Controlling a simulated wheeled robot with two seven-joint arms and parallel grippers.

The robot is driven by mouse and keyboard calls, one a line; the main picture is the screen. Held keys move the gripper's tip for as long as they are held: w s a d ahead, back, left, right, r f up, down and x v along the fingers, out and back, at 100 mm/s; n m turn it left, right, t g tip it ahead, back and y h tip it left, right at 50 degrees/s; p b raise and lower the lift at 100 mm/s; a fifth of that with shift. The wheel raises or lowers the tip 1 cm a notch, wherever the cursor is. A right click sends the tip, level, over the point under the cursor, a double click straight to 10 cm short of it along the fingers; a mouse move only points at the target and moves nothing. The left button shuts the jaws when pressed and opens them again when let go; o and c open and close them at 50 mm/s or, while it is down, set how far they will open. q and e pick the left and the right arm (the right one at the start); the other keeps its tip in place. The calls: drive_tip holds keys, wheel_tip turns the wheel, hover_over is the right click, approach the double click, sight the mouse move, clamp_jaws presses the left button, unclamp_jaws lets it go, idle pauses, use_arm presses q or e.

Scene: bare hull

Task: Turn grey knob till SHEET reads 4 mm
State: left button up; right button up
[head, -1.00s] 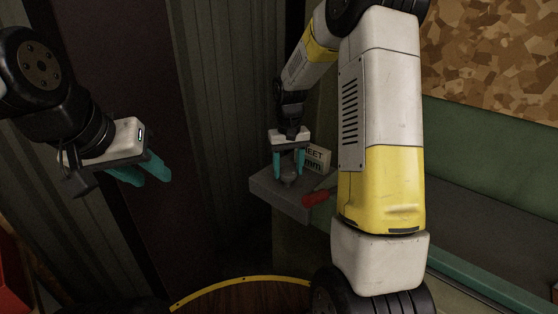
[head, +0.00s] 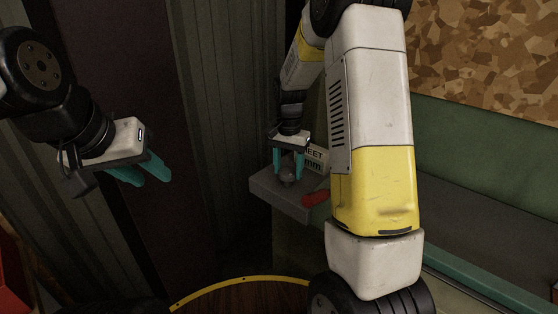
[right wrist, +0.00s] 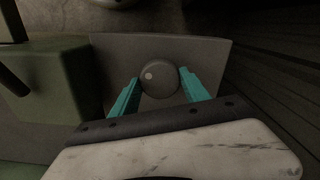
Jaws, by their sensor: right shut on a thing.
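The grey knob (head: 287,177) stands on a grey block (head: 268,190), below the sign. In the right wrist view the round knob (right wrist: 159,79) sits between the two teal fingers. My right gripper (head: 289,164) is shut on the knob from above; it also shows in the right wrist view (right wrist: 160,86). The SHEET sign (head: 316,158) is behind the gripper and partly covered; I see "EET" and "mm", but the number is hidden. My left gripper (head: 152,178) hangs at the left, empty, its teal fingers apart.
A green padded bench (head: 470,165) is at the right. A dark ribbed wall (head: 215,110) stands behind. A yellow-edged round wooden surface (head: 240,295) is at the bottom.

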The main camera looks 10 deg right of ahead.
sight(288, 171)
idle(0.5)
drive_tip(key=o, duration=1.4)
drive_tip(key=shift+c, duration=0.2)
drive_tip(key=shift+r, duration=3.95)
drive_tip(key=shift+s+a+r+n+t+y, duration=0.35)
drive_tip(key=shift+s+r+n+t, duration=1.2)
drive_tip(key=shift+s, duration=2.5)
drive_tip(key=shift+s+a+r+n+t+y, duration=0.45)
drive_tip(key=shift+s+r+n, duration=0.6)
drive_tip(key=shift+s+r, duration=2.05)
drive_tip(key=shift+s+a+r+n+t+y, duration=0.3)
drive_tip(key=shift+s+r+n+t, duration=0.9)
drive_tip(key=shift+s, duration=3.75)
